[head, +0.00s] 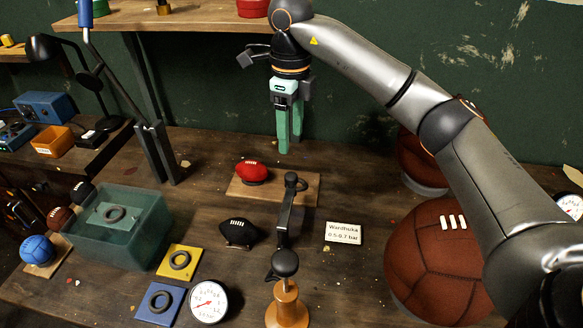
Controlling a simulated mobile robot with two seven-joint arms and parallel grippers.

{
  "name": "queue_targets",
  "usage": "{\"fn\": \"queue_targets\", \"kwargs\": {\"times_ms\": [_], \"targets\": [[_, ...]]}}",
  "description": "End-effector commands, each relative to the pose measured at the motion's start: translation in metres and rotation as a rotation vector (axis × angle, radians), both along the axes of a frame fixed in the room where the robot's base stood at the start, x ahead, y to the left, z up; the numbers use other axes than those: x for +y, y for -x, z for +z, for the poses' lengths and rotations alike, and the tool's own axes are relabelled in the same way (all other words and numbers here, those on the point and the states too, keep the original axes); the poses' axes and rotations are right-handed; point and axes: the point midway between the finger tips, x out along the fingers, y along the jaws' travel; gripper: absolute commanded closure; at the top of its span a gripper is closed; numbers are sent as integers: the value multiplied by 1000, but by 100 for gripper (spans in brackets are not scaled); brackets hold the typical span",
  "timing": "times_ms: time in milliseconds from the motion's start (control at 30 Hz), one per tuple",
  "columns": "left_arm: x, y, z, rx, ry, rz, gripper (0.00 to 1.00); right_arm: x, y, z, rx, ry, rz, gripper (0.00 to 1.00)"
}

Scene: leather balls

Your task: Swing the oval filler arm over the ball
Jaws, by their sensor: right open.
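A black arm (284,222), which I take to be the filler arm, runs from a round black knob (286,263) on a turned wooden post (287,304) back to a small upright end piece. A small red oval ball (252,171) lies on a wooden board (300,188), just left of the arm's far end; the arm's end does not appear to be over it. A black oval ball (238,232) sits left of the arm. My right gripper (290,148) hangs fingers down above the board's back edge, open and empty, apart from the arm. My left gripper is out of view.
Large brown leather balls (437,260) stand at the right beneath my right arm. A "Wardhicks" card (343,233), a dial gauge (208,302), yellow (179,261) and blue (160,303) ring pads and a teal bin (148,236) lie around.

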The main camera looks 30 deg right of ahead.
Motion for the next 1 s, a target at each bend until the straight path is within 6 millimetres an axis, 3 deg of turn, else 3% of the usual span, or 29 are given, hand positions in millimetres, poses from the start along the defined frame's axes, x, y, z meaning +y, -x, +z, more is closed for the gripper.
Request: {"fn": "queue_targets", "kwargs": {"times_ms": [300,500,933,1000], "targets": [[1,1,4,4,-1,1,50,0,1,-66,4,-1,0,34],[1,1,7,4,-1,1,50,0,1,-95,2,-1,0,34],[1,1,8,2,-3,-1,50,0,0,-105,-1,-1,0,34],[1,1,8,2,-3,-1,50,0,0,-105,-1,-1,0,40]]}}
